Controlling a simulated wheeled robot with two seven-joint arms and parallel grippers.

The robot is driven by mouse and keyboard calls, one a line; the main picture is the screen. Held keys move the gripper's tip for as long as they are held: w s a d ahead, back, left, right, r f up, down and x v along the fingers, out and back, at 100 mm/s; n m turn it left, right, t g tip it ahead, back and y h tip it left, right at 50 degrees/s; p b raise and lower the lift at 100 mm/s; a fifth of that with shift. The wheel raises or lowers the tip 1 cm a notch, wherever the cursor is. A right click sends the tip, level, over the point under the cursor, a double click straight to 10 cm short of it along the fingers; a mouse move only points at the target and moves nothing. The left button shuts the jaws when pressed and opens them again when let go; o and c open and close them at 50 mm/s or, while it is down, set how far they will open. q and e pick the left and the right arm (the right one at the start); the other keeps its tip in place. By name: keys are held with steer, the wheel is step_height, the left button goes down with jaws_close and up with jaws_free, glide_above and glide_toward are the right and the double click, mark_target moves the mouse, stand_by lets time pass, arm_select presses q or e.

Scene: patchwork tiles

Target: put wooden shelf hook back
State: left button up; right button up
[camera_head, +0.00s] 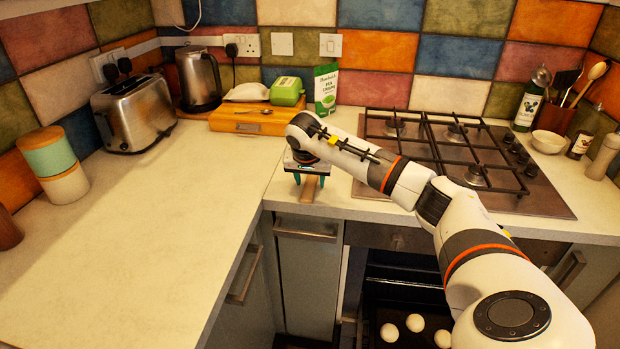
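A small brown wooden piece (309,189), which looks like the wooden shelf hook, shows at the front edge of the counter, just below my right gripper. My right gripper (309,179) points down over the counter, left of the hob. Its teal fingertips stand apart, one on each side of the wooden piece, with a gap that looks wider than the piece. The upper part of the piece is hidden by the gripper. I cannot tell whether it touches the counter. My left gripper is not in view.
Behind stand a wooden board (230,124), a green carton (286,91) and a green packet (326,90). The gas hob (520,196) lies right. The left counter (130,240) is mostly clear.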

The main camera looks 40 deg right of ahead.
steer(key=v, duration=1.2)
steer(key=shift+r+b, duration=0.15)
steer(key=shift+b, duration=0.15)
